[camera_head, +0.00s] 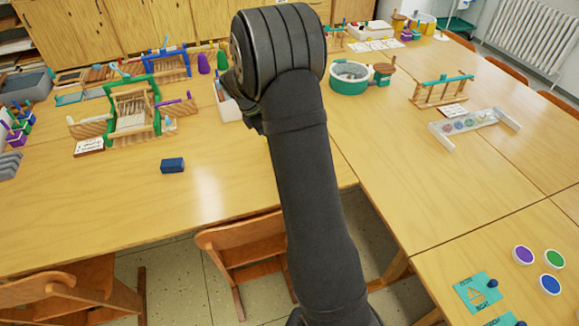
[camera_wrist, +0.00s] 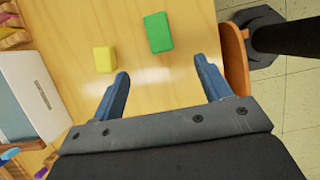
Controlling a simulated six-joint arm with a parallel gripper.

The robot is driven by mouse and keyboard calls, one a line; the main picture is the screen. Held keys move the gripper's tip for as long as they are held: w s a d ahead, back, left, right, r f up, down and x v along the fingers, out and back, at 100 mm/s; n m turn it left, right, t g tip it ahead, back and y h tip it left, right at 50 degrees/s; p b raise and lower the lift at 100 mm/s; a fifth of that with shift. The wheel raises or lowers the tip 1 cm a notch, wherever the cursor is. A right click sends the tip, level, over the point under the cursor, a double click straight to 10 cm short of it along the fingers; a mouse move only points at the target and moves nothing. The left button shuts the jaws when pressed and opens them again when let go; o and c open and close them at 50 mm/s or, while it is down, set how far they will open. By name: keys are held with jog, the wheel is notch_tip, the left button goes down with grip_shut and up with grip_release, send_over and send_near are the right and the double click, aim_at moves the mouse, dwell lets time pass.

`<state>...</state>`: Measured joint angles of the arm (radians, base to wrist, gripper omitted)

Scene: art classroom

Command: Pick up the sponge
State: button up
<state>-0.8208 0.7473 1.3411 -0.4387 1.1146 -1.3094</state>
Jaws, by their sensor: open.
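A yellow block (camera_wrist: 105,59) and a larger green block (camera_wrist: 158,32) lie apart on the wooden table in the wrist view. Either could be a sponge; I cannot tell which from their surfaces. My gripper (camera_wrist: 162,74) is open and empty, its two blue fingers spread. The green block lies beyond the gap between the fingertips, and the yellow block lies just beyond the left fingertip. In the head view my arm hides the gripper and both of these blocks. A dark blue block (camera_head: 172,165) lies alone on the left table there.
A white-edged container (camera_wrist: 38,95) stands left of my gripper in the wrist view. A wooden chair (camera_wrist: 235,62) is close on the right at the table edge. In the head view a green-framed loom (camera_head: 132,112) stands at the left. The left table's front is mostly clear.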

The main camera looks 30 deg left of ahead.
jog(key=x, duration=1.1)
jog(key=shift+w+f, duration=0.1)
jog(key=shift+f, duration=0.2)
jog(key=shift+x, duration=2.85)
jog(key=shift+w+a, duration=0.1)
jog(key=shift+a, duration=0.05)
jog(key=c, duration=1.1)
jog(key=shift+o, duration=0.2)
jog(key=shift+r, duration=0.15)
jog(key=shift+r, duration=0.5)
notch_tip(320, 180, up, 3)
jog(key=shift+f, duration=0.1)
jog(key=d+r, duration=0.7)
jog(key=d, duration=0.4)
jog(key=shift+w+d, duration=0.25)
jog(key=shift+d, duration=0.15)
